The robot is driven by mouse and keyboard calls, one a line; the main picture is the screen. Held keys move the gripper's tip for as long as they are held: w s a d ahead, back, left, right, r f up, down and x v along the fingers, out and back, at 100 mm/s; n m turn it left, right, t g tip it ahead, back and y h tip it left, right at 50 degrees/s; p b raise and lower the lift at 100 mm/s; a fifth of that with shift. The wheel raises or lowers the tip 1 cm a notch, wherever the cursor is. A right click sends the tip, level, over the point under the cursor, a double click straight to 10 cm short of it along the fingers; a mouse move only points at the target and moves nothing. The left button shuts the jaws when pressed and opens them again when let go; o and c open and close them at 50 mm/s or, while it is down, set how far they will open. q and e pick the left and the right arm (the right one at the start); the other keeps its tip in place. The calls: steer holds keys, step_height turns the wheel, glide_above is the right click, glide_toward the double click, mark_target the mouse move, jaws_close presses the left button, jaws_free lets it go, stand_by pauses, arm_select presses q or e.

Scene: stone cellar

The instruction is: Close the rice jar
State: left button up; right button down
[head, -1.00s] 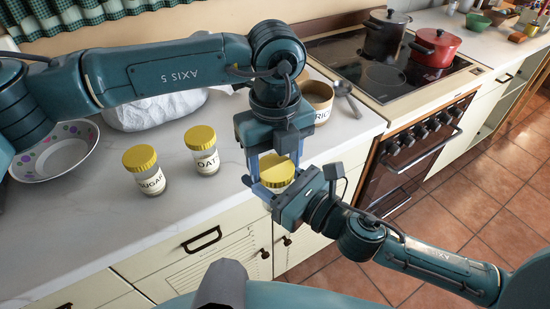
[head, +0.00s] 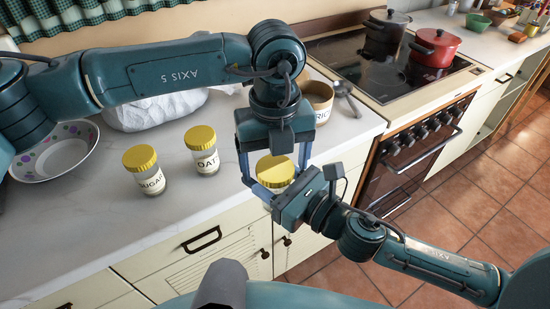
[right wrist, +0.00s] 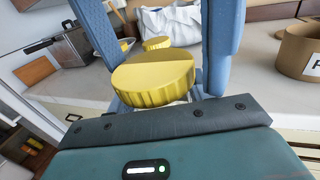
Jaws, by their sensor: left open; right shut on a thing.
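A jar with a yellow lid (head: 275,170) is held over the counter's front edge. The lid also shows in the right wrist view (right wrist: 155,78), where it sits level on top. The jar's body and label are mostly hidden. My right gripper (head: 276,188) is shut on the jar below its lid. My left gripper (head: 274,174) points down from above and is open, its fingers on either side of the lid with gaps. A brown canister (head: 318,97) with a label reading "RIC", partly hidden, stands open-topped behind my left gripper; it also shows in the right wrist view (right wrist: 297,50).
Yellow-lidded sugar (head: 146,170) and oat (head: 202,150) jars stand on the counter (head: 75,225). The stove (head: 390,75) with a dark pot and red pot is at right.

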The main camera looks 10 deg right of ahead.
arm_select(q)
steer(key=shift+r, duration=2.25)
steer(key=shift+o, duration=0.2)
steer(key=o, duration=0.4)
step_height(320, 180, up, 12)
